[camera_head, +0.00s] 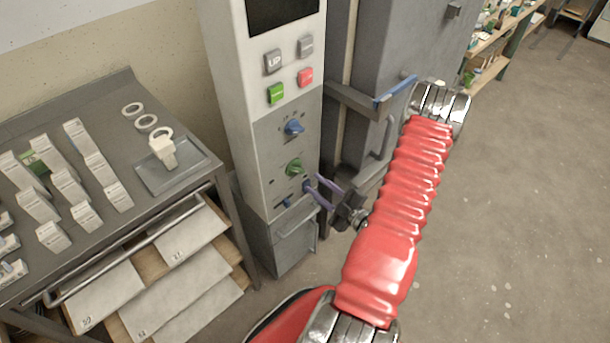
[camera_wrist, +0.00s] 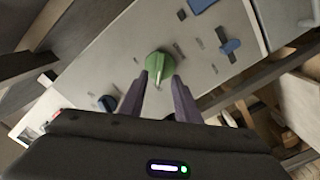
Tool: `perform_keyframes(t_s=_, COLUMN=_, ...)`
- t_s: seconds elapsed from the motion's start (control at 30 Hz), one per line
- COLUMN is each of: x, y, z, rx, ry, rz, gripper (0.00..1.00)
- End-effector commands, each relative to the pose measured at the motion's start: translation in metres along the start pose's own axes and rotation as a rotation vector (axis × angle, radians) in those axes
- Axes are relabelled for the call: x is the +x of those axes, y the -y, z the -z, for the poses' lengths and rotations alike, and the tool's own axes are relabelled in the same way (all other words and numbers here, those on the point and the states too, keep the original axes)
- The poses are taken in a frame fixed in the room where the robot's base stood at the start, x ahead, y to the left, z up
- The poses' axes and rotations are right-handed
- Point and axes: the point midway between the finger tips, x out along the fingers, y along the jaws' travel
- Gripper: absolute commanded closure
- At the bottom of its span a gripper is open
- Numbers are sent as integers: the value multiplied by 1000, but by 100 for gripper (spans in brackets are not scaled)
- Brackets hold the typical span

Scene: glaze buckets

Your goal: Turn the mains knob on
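A tall pale grey control column with a grey knob panel stands in the middle of the head view. A green knob (camera_head: 294,167) sits on this panel, with a blue knob (camera_head: 293,128) above it and another blue control (camera_head: 307,187) below. The knob labels are too small to read, so I cannot tell which is the mains knob. My gripper (camera_head: 313,182) is in front of the lower panel, its two purple fingers apart and empty. In the wrist view the green knob (camera_wrist: 160,63) lies just beyond and between the fingertips (camera_wrist: 158,78); contact cannot be told.
Red and green buttons (camera_head: 305,76) and a dark screen sit higher on the column. A grey cabinet with a handle stands close on its right. A table with several small white boxes (camera_head: 72,187) is at left. Floor at right is clear.

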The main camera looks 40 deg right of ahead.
Motion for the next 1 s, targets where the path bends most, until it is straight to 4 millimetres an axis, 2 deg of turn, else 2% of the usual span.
perform_keyframes(t_s=0.5, x=56, y=0, z=1, rx=-1, ry=-2, rz=1, gripper=70)
perform_keyframes(t_s=0.9, x=63, y=0, z=0, rx=0, ry=0, rz=-1, gripper=70)
perform_keyframes(t_s=1.0, x=63, y=0, z=0, rx=0, ry=0, rz=-1, gripper=76)
